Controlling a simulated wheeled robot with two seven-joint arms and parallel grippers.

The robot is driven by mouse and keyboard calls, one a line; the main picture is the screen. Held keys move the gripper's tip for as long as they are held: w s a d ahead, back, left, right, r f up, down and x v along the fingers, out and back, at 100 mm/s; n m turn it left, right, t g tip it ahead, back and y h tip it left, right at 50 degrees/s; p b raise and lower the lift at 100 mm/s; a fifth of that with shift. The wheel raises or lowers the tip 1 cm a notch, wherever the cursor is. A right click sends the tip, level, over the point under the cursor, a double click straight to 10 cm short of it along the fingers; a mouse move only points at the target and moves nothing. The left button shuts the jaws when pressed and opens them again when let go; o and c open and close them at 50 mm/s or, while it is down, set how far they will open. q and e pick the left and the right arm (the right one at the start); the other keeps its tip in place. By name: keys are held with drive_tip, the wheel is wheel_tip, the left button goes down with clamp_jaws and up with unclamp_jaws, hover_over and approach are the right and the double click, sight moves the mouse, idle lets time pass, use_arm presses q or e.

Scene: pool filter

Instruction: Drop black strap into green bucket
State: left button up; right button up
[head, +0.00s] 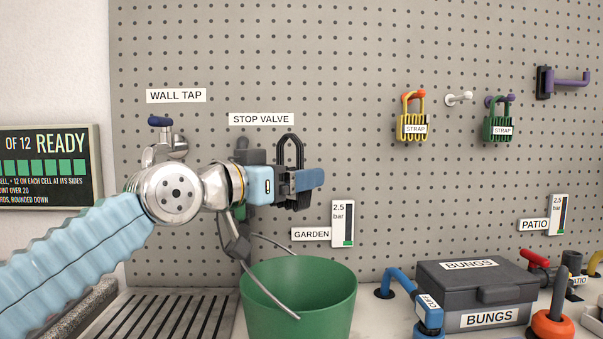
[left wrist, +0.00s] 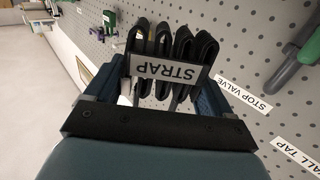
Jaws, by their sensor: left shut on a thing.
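The black strap (head: 290,150) is a looped strap with a folded bundle, held up in front of the pegboard. My left gripper (head: 296,184) is shut on its lower, folded part. In the left wrist view, the strap (left wrist: 170,45) with its white STRAP label sits between the fingers of my left gripper (left wrist: 155,90). The green bucket (head: 297,310) stands on the counter below the gripper, its handle raised at the left. The strap is above the bucket and apart from it. My right gripper is not in view.
A yellow strap (head: 411,124) and a green strap (head: 498,125) hang on pegboard hooks at right. A wall tap (head: 162,145) and slatted drainer (head: 165,318) are left.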

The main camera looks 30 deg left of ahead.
sight(288, 210)
use_arm(q)
wheel_tip(288, 210, down, 6)
drive_tip(key=b, duration=0.4)
drive_tip(key=shift+r, duration=0.1)
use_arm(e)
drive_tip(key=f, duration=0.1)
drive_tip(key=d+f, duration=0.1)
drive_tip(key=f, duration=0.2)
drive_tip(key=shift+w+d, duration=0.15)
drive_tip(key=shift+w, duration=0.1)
use_arm(q)
drive_tip(key=shift+s, duration=0.1)
drive_tip(key=o, duration=0.9)
drive_tip(key=b+v, duration=0.1)
drive_tip(key=v, duration=1.2)
drive_tip(key=shift+s, duration=0.4)
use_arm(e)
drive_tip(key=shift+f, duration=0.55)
